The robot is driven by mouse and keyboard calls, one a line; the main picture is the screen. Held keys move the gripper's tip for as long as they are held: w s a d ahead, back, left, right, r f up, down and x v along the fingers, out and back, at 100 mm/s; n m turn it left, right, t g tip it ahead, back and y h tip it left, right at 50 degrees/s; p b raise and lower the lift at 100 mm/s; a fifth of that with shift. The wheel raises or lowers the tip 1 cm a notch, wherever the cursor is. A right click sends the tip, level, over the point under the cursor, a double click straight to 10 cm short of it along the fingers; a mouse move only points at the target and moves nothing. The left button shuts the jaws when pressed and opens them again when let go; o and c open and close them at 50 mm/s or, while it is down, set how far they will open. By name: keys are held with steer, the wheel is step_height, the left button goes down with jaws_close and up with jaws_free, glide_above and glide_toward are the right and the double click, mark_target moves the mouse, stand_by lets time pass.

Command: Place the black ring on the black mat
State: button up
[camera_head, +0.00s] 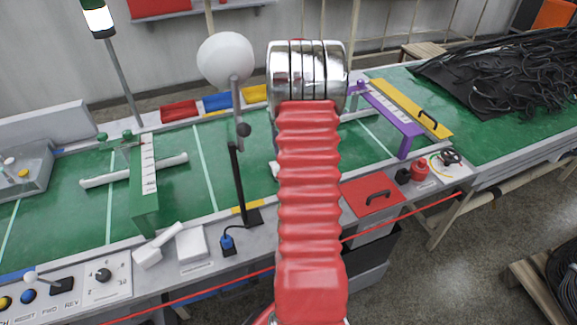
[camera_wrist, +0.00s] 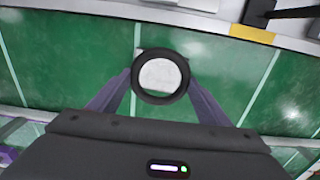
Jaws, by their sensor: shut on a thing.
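The black ring (camera_wrist: 160,100) is held between the two fingertips of my gripper (camera_wrist: 160,80) in the wrist view. Its round opening faces the camera, and a pale patch on the green belt shows through it. The ring appears above the belt; its height is hard to tell. In the head view my red arm hides the gripper and the ring. A black sheet, which may be the black mat (camera_head: 447,85), lies at the right on the green surface in the head view, partly under a tangle of black hoses (camera_head: 515,60).
The green conveyor belt (camera_head: 75,205) runs across the head view. A purple frame (camera_head: 395,120) and a yellow panel (camera_head: 415,107) stand between my arm and the black sheet. A post with a white globe (camera_head: 226,60) rises left of my arm.

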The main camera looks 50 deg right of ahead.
step_height(320, 180, down, 6)
steer(key=shift+r, duration=0.1)
steer(key=shift+s, duration=0.1)
steer(key=shift+f, duration=1.85)
steer(key=o, duration=1)
steer(key=shift+f, duration=0.1)
steer(key=shift+o, duration=0.2)
step_height(320, 180, up, 12)
